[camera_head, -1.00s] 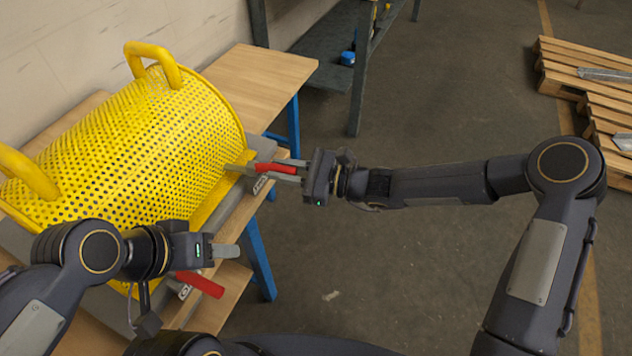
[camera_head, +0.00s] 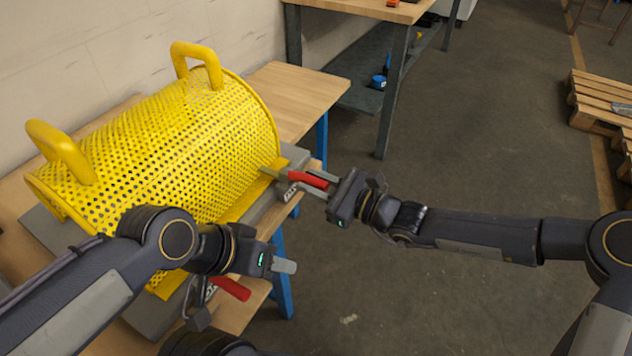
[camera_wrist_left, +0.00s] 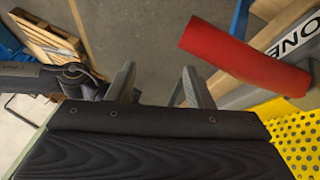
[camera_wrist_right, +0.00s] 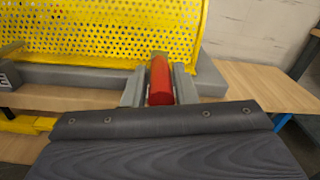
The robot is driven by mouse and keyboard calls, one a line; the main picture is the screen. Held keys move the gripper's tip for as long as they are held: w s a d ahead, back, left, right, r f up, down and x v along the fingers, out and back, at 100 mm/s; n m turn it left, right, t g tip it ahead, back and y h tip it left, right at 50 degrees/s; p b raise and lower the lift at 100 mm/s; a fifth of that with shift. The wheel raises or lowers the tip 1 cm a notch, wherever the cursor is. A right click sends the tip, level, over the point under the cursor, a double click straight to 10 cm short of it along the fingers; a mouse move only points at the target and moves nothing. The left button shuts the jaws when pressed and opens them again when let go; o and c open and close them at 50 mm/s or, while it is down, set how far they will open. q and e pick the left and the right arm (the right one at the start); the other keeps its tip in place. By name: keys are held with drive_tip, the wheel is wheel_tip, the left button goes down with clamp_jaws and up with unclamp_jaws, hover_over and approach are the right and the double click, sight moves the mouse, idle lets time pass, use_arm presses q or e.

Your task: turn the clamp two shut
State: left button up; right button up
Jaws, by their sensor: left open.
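A clamp with a red handle (camera_head: 308,180) sits at the far end of the yellow perforated guard's front flange. My right gripper (camera_head: 322,186) has its fingers on both sides of that handle and looks closed on it. The handle (camera_wrist_right: 160,82) fills the gap between the fingers in the right wrist view. That clamp's label is not legible. A second red handle (camera_head: 231,288) is at the near end; beside it the left wrist view shows a label reading ONE (camera_wrist_left: 296,35). My left gripper (camera_head: 285,265) is open and empty beside this handle (camera_wrist_left: 245,55), not touching it.
The yellow guard (camera_head: 190,150) lies on a grey base on a wooden bench (camera_head: 300,95) with blue legs, against a wall. A second table (camera_head: 395,60) stands behind. Pallets (camera_head: 600,100) lie at the far right. The floor before the bench is clear.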

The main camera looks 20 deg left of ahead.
drive_tip(key=shift+o, duration=1.4)
drive_tip(key=shift+d, duration=0.15)
drive_tip(key=d, duration=0.7)
drive_tip(key=shift+s+d, duration=0.25)
drive_tip(key=shift+s, duration=0.2)
